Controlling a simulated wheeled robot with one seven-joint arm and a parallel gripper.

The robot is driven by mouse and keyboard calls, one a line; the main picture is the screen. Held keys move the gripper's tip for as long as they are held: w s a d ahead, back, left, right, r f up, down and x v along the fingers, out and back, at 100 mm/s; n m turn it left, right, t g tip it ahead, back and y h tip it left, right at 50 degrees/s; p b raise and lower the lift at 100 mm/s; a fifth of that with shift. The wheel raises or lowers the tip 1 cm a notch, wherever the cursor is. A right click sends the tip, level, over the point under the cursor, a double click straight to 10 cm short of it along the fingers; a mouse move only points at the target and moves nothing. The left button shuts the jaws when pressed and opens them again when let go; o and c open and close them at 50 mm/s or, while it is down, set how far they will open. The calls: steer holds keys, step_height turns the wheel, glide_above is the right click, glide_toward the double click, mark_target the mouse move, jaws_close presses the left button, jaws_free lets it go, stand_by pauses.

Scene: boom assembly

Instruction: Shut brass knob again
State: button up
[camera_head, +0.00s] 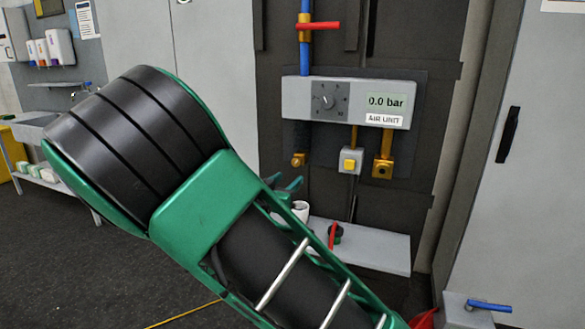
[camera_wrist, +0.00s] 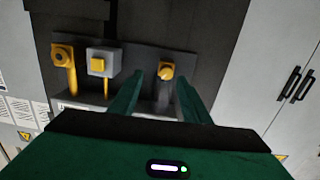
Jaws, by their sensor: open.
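The brass knob (camera_head: 298,160) sits at the lower end of a dark pipe under the left side of the air unit (camera_head: 294,90). In the wrist view, where the scene appears upside down, the knob (camera_wrist: 166,71) shows between my two green fingers. My gripper (camera_head: 283,184) is open and empty, with its fingertips below the knob in the head view; my arm hides the rest of it. In the wrist view my gripper (camera_wrist: 158,92) has one finger on each side of the knob, apart from it. I cannot tell the depth gap. The display reads 0.0 bar.
A yellow button box (camera_head: 349,160) and a brass outlet (camera_head: 382,167) hang right of the knob. A red-handled valve (camera_head: 318,26) is on the blue pipe above. Below, a shelf (camera_head: 375,247) holds a white cup (camera_head: 300,209) and a red-and-green item (camera_head: 334,235).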

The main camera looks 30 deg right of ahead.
mark_target(295, 164)
steer(key=shift+t, duration=0.4)
steer(key=x, duration=0.6)
steer(key=w+a+r+x, duration=0.1)
steer(key=x, duration=0.3)
steer(key=shift+w+d, duration=0.1)
steer(key=c, duration=1)
